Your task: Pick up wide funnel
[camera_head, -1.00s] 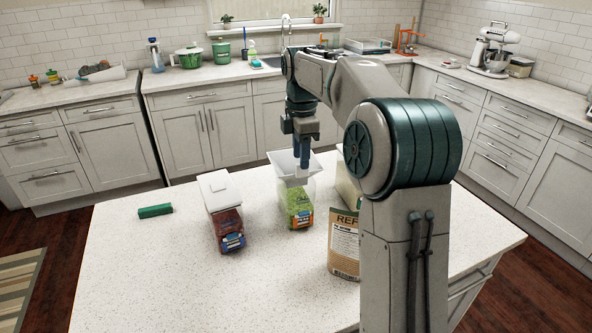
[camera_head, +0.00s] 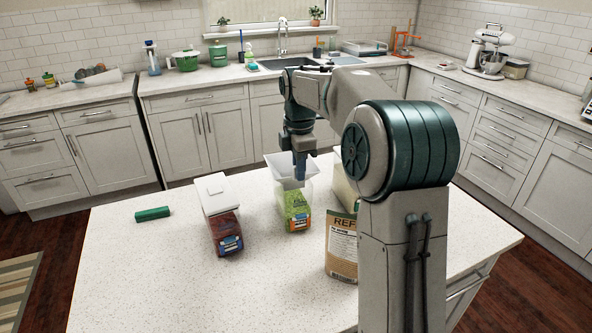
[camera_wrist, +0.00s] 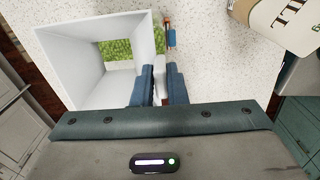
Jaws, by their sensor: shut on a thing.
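The wide funnel (camera_head: 279,168) is white with a square mouth. It sits at the top of a clear container with green contents (camera_head: 296,208) on the island. In the wrist view the funnel (camera_wrist: 85,70) opens toward the camera, and green shows through its bottom hole. My gripper (camera_head: 300,178) is at the funnel's right side, pointing down. In the wrist view my gripper's blue fingers (camera_wrist: 162,78) are close together at the funnel's right wall, shut on it. The fingers hide part of that wall.
A white-lidded container with dark red contents (camera_head: 223,225) stands to the left. A brown-labelled bag (camera_head: 342,248) stands to the right, near my arm. A green block (camera_head: 152,214) lies at the far left. The front of the countertop (camera_head: 190,295) is clear.

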